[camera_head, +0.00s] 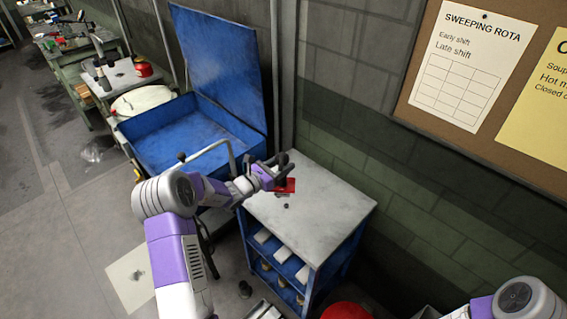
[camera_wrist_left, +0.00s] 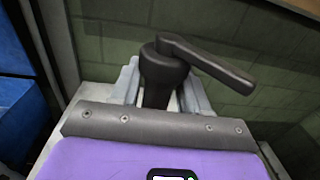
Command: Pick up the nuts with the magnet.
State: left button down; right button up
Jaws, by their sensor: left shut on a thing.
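My left gripper (camera_head: 270,171) is over the grey top of a blue cabinet. It is shut on the magnet, whose red body (camera_head: 285,186) shows just beyond the fingers. In the left wrist view the magnet's dark grip and lever (camera_wrist_left: 165,72) stand between the light grey fingers. A small dark piece (camera_head: 286,206), perhaps a nut, shows just below the red body against the cabinet top. I cannot tell whether it hangs or lies there. My right gripper is out of view; only part of that arm shows at the bottom right.
The cabinet top (camera_head: 330,208) is otherwise clear. A blue open-lidded basin (camera_head: 185,150) stands left of it, with a bent grey tube in front. A pale sheet (camera_head: 125,290) with a dark spot lies on the floor. A block wall and notice board (camera_head: 405,100) border the right.

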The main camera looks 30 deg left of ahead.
aim_at(283, 182)
pick_arm(q)
jog(key=shift+f+b, duration=2.1)
jog(key=shift+f, duration=1.45)
jog(key=shift+f+b, duration=0.85)
jog(key=shift+f, duration=0.2)
jog(key=shift+r, duration=0.2)
jog(key=shift+r+p, duration=2.45)
jog(key=shift+r, duration=1.45)
jog(key=shift+f, duration=0.1)
